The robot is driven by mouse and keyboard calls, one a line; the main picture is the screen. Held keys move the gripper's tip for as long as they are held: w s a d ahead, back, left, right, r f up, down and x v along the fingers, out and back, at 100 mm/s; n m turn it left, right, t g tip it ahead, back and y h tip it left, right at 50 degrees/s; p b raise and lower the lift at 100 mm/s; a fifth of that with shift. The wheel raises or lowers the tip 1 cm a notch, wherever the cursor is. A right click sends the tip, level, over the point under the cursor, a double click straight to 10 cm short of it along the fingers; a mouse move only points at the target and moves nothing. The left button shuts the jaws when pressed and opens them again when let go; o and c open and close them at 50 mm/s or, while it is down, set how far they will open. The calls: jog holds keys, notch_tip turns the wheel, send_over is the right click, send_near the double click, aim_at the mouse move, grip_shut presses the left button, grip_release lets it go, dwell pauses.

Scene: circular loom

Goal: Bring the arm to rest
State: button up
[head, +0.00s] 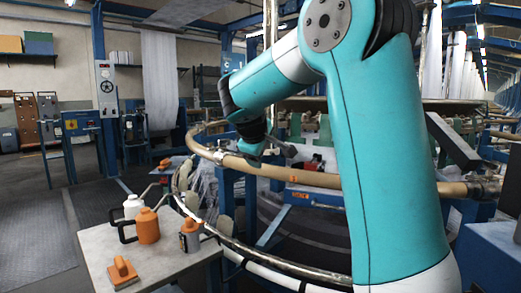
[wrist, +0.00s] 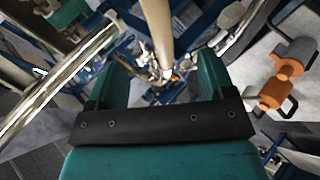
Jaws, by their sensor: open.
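My arm is teal and fills the centre and right of the head view, bent over at the top. My gripper (head: 262,153) hangs in front of the loom's tan ring (head: 325,179). Its fingers are small in the head view. In the wrist view my gripper (wrist: 164,74) shows two teal fingers wide apart with nothing held between them. The tan tube of the loom (wrist: 158,28) shows beyond the gap. I cannot tell its exact distance from the fingers.
A metal rail (head: 270,262) curves around the loom. Open floor (head: 30,235) lies at far left.

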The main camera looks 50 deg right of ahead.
dwell(0.5)
jog(key=s+a+f+n+y, duration=0.1)
jog(key=s+a+f+y, duration=0.2)
jog(key=a, duration=0.6)
jog(key=s+a+f+y, duration=0.2)
jog(key=a+y, duration=0.1)
jog(key=a, duration=0.5)
jog(key=s+a+f+n+y, duration=0.1)
jog(key=s+a+f+y, duration=0.2)
jog(key=a, duration=0.6)
jog(key=s+a+f+n+g+y, duration=0.1)
jog(key=s+a+f+g+y, duration=0.15)
jog(key=s+a, duration=0.5)
jog(key=s+a+f+n+g+y, duration=0.1)
jog(key=s+a+g, duration=0.3)
jog(key=s, duration=0.6)
notch_tip(320, 180, up, 20)
jog(key=t+p, duration=0.1)
jog(key=p, duration=1.8)
jog(key=shift+a, duration=0.25)
jog(key=shift+w+t, duration=0.1)
jog(key=shift+t, duration=0.15)
jog(key=shift+c, duration=0.4)
